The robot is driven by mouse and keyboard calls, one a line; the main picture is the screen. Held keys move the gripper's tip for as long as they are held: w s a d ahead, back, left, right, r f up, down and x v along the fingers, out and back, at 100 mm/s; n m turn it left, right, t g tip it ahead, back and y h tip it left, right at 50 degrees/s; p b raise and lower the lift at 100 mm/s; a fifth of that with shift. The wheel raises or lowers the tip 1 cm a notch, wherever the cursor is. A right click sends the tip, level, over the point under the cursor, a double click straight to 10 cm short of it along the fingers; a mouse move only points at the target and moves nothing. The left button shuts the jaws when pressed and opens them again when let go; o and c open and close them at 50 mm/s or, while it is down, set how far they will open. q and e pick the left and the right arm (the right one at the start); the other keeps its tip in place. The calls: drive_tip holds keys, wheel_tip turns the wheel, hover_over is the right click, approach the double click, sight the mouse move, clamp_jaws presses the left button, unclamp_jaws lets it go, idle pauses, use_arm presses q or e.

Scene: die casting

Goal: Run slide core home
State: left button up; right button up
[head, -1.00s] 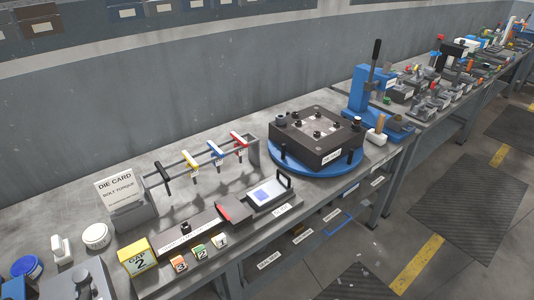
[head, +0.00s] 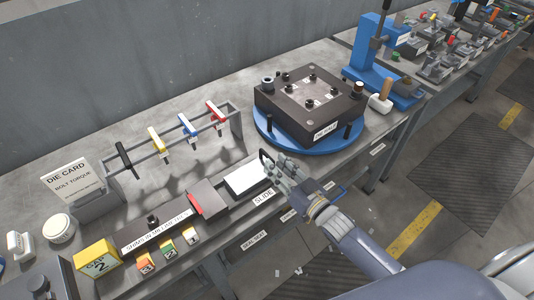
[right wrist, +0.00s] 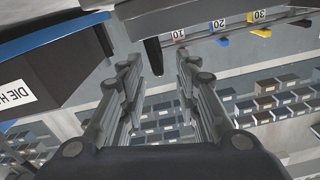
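The slide core (head: 247,178) is a pale-topped block with a dark loop handle (head: 265,156) at its right end. It lies in a track marked SLIDE, just right of a red-and-dark block (head: 208,198). My right gripper (head: 274,162) is at the handle end of the slide core. In the right wrist view its fingers (right wrist: 159,64) are apart, and a dark bar (right wrist: 153,58), seemingly the handle, shows between the tips. I cannot tell whether they touch it. My left gripper is not in view.
The die half (head: 310,104) sits on a blue turntable (head: 284,142) close behind my right gripper. A rack of coloured T-handles (head: 180,140) stands behind the track. A yellow gap block (head: 97,262) and numbered tags stand at front left. A blue press (head: 372,50) is at the right.

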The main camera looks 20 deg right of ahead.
sight(267, 156)
drive_tip(key=x, duration=0.4)
drive_tip(key=shift+w+d, duration=0.1)
drive_tip(key=shift+w+a, duration=0.25)
drive_tip(key=shift+w, duration=0.15)
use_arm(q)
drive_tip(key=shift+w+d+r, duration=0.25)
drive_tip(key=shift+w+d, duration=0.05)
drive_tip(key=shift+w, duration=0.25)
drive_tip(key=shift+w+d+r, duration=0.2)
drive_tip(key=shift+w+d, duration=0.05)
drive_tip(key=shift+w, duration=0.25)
use_arm(e)
drive_tip(key=shift+w, duration=0.15)
drive_tip(key=c, duration=0.6)
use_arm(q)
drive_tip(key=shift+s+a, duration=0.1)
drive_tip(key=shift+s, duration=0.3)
use_arm(e)
clamp_jaws()
